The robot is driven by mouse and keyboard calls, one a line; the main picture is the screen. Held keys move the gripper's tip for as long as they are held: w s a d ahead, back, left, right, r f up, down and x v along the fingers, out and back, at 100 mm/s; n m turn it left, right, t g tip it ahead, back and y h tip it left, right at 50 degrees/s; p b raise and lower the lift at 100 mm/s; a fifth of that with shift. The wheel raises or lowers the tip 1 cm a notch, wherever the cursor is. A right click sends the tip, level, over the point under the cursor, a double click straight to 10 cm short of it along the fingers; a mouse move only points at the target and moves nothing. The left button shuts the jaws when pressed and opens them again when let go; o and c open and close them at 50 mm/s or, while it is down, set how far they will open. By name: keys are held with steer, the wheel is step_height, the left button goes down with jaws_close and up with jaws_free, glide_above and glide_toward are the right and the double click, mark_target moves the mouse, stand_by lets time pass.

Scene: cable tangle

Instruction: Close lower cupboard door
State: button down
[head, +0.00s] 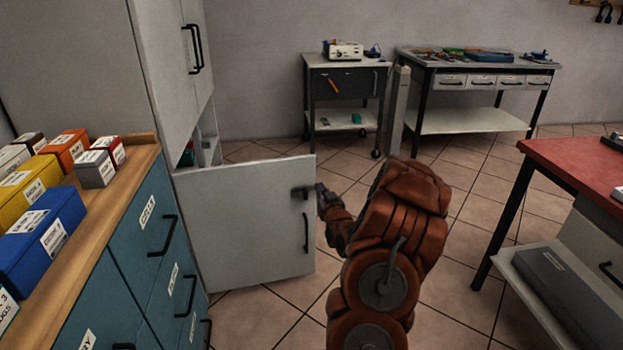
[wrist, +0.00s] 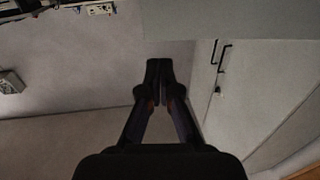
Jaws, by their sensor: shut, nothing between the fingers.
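The lower cupboard door (head: 245,228) is a plain light grey panel. In the head view it stands swung open, out from the tall grey cupboard (head: 172,55). Its black bar handle (head: 305,232) is near the free edge on the right. My gripper (head: 300,192) is shut and empty, with its tips in front of the door's upper right part, above the handle. I cannot tell whether they touch the door. The wrist view shows the closed fingers (wrist: 159,68) pointing ahead, with the upper cupboard handles (wrist: 219,57) to their right.
A blue drawer cabinet (head: 150,235) with boxes on top stands at the left. A red-topped workbench (head: 575,165) is at the right. A trolley (head: 345,85) and a tool bench (head: 475,75) stand at the back. Tiled floor (head: 470,240) is open right of my arm.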

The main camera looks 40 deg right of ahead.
steer(key=b, duration=0.1)
glide_toward(308, 164)
steer(key=x, duration=0.5)
steer(key=shift+a+f, duration=0.1)
steer(key=shift+f, duration=0.05)
steer(key=shift+x, duration=1.2)
